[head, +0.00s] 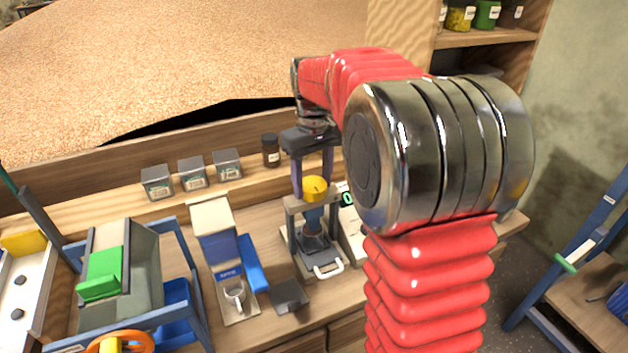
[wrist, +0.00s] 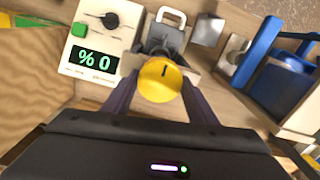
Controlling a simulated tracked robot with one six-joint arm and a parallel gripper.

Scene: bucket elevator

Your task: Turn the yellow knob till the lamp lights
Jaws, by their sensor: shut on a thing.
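The yellow knob (head: 315,189) sits on top of a small grey press-like stand (head: 302,236) on the bench. In the wrist view the knob (wrist: 161,81) shows a dark index mark near its upper middle. My gripper (head: 312,178) reaches down from above, one purple finger on each side of the knob, shut on it. In the wrist view the fingers (wrist: 162,86) flank the knob left and right. I cannot make out a lit lamp on the stand; part of the stand is hidden behind the knob and fingers.
Right of the stand is a white meter (wrist: 103,38) with a green "% 0" display, partly hidden by my arm in the head view. A blue-and-white dispenser (head: 217,240) with a cup (head: 235,295) stands left. Several tins and a dark jar (head: 271,150) line the back ledge.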

